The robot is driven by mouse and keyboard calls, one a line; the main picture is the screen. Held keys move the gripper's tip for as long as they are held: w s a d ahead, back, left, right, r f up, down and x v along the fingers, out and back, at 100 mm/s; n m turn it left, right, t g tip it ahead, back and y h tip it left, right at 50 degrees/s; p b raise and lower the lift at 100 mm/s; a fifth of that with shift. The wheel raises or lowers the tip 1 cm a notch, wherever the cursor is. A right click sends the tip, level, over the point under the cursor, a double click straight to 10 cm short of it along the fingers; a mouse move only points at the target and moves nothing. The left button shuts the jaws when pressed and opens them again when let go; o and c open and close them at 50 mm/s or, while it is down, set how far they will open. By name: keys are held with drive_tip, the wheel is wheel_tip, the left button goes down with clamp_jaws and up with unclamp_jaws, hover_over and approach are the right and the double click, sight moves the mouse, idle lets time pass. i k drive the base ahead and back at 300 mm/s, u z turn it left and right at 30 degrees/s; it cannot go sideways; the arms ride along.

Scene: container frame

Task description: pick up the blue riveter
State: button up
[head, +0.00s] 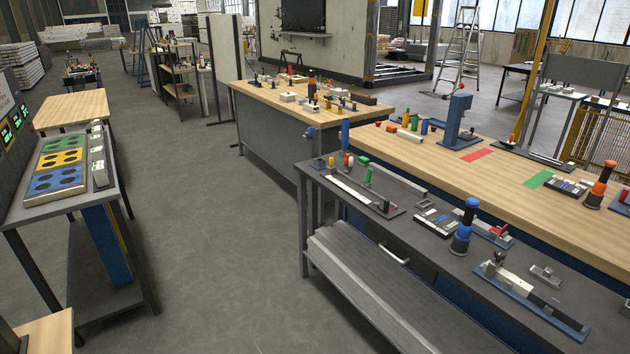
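The blue riveter (464,228) stands upright on the dark grey workbench (440,262) in the right half of the head view. It has a blue top, a dark middle and a blue lower part. A similar tool with an orange top (600,185) stands on the wooden bench behind it, further right. Nothing covers the blue riveter from this side. My gripper is not in view.
Close to the riveter lie a dark tray of small parts (436,222) and a blue fixture (530,302). A blue press (459,120) stands on the wooden bench (400,152) behind. The grey floor (225,250) left of the dark bench is clear.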

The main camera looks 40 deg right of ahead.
sight(463, 231)
drive_tip(key=z, duration=4.45)
drive_tip(key=i, duration=0.1)
drive_tip(key=u, duration=3.1)
drive_tip(key=k, duration=0.35)
drive_tip(key=z, duration=0.7)
drive_tip(key=i, duration=0.45)
drive_tip(key=z, duration=0.15)
